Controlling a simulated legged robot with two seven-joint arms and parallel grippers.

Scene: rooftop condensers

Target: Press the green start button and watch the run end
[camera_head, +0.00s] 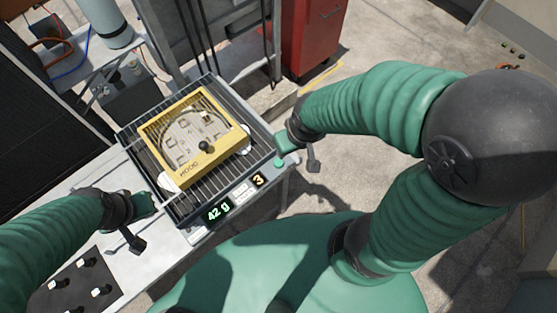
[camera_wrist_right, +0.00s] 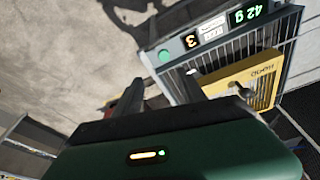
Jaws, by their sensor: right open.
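The green start button (camera_head: 280,163) is a small round disc on the front right corner of the machine (camera_head: 183,214). It also shows in the wrist view (camera_wrist_right: 165,57), clear of my fingers. The panel has a green display reading 42 g (camera_head: 218,211) and an orange display reading 3 (camera_head: 258,180). A yellow frame marked HOOD (camera_head: 170,184) with a black knob lies on the grille. My right gripper (camera_head: 284,146) is open, close beside the button; contact cannot be seen. The wrist view shows its two fingers (camera_wrist_right: 160,92) apart. My left gripper (camera_head: 150,203) is beside the machine's left edge; its fingers are unclear.
A pale bench (camera_head: 100,215) carries the machine. A dark mat (camera_head: 73,290) with several white-topped pegs lies at its lower left. A red cabinet (camera_head: 309,35) stands behind. Cables and a metal post rise at the back. Open concrete floor lies to the right.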

